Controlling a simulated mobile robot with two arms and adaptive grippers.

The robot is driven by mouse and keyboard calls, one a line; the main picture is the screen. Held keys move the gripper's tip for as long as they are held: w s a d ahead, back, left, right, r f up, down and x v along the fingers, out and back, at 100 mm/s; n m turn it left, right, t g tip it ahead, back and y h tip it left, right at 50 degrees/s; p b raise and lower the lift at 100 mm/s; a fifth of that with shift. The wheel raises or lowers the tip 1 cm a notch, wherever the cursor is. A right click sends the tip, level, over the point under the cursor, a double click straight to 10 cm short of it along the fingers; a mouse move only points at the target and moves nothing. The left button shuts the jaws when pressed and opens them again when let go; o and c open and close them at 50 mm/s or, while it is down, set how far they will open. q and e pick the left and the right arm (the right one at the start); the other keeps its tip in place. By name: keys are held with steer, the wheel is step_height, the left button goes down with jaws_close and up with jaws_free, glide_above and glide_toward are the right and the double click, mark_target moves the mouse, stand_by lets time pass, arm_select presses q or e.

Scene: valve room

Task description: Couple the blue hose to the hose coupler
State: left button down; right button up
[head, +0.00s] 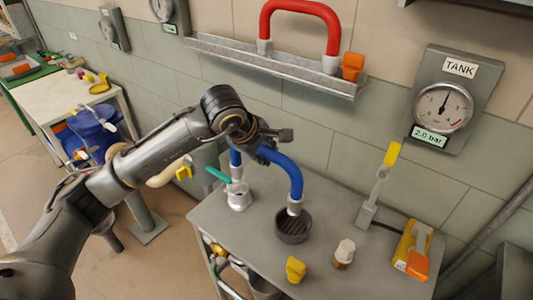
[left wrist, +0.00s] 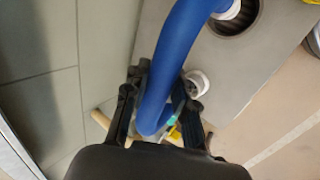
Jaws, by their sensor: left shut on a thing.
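The blue hose (head: 287,169) forms an arch with a pale collar at each end. Its right end stands at the dark round grated cup (head: 293,227); its left end hangs by the metal hose coupler (head: 238,197), which has a teal lever (head: 217,174). I cannot tell whether that end is seated or just above it. My left gripper (head: 265,139) is shut on the hose near the top of the arch. In the left wrist view the hose (left wrist: 172,70) runs between the fingers (left wrist: 160,108), with a pale round fitting (left wrist: 197,82) beside it. My right gripper is out of view.
The grey bench (head: 330,275) also carries a yellow knob (head: 296,269), a white-capped item (head: 344,253), a yellow-handled lever (head: 380,180) and a yellow-orange device (head: 412,250). A red hose (head: 300,8) stands on the wall shelf. The tank gauge (head: 445,108) hangs right.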

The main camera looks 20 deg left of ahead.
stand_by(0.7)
arm_select(q)
steer(key=shift+b, duration=0.35)
steer(key=shift+r, duration=0.1)
steer(key=shift+f+b, duration=1.35)
steer(key=shift+b, duration=0.1)
steer(key=shift+f+b, duration=0.4)
steer(key=shift+b, duration=0.05)
steer(key=shift+f, duration=0.15)
